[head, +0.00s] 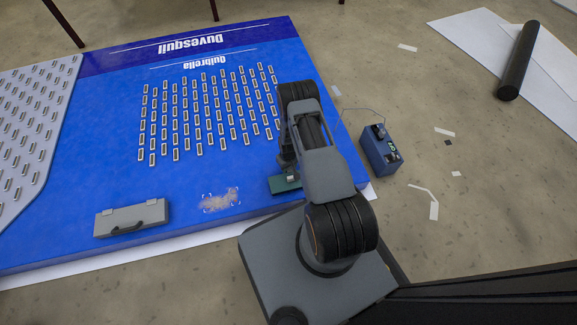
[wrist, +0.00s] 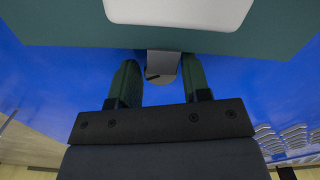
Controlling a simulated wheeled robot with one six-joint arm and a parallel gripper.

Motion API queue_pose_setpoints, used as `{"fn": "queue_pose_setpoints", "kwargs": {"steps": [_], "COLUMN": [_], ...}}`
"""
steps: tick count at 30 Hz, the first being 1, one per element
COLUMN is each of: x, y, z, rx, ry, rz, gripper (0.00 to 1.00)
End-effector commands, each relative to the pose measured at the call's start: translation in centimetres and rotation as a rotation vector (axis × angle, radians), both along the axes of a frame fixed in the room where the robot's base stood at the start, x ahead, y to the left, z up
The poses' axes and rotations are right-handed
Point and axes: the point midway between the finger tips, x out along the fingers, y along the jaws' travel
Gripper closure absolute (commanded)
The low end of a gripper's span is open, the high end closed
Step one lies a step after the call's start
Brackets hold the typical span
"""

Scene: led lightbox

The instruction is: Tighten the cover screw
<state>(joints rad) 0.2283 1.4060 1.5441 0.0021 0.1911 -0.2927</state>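A dark teal unit (head: 285,183) lies on the blue panel beside my arm in the head view. In the wrist view a teal body (wrist: 60,25) with a pale cover (wrist: 180,10) fills the top. A small grey piece (wrist: 163,62) with a dark slot, possibly the cover screw, juts from its edge. My gripper (wrist: 160,64) has its two green fingers apart, one on each side of the grey piece. Narrow gaps seem to show, but contact is hard to judge. In the head view my arm hides the fingers.
The blue panel (head: 105,190) carries rows of small light modules. A grey case (head: 132,219) and a patch of tan debris (head: 218,200) lie on it. A blue battery-like box (head: 380,150) with a wire stands on the floor at right. A dark roll (head: 518,62) lies farther off.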

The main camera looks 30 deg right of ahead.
Motion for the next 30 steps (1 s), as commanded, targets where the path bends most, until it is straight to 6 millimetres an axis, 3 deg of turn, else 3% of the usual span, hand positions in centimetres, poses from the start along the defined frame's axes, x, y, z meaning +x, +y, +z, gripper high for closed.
{"fn": "queue_pose_setpoints", "kwargs": {"steps": [11,20,30], "x": [-0.01,0.01,0.02], "y": [0.01,0.03,0.09], "z": [0.02,-0.04,-0.08], "rx": [0.000,0.000,0.000], "ry": [0.000,0.001,0.001], "rz": [0.000,-0.066,-0.301], "gripper": [0.91,0.91,0.91]}}
